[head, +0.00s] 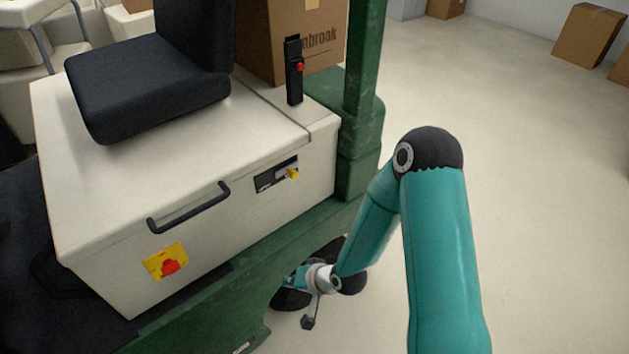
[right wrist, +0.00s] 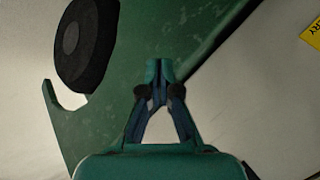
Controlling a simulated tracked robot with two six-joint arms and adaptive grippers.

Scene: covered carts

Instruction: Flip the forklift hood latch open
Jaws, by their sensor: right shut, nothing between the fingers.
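The forklift hood (head: 130,190) is a cream box with a black seat on top. I cannot tell the lever's exact angle. My right gripper (head: 288,280) is low beside the green chassis, below the latch and clear of it. In the right wrist view my right gripper (right wrist: 159,72) is shut and empty, with green chassis behind its tips. The latch does not show there. My left gripper is not in view.
A black handle (head: 190,208) and a red knob on a yellow plate (head: 167,262) are on the hood's front. A black lever post (head: 294,75) and a cardboard box (head: 290,40) stand behind. A green post (head: 362,60) rises at right.

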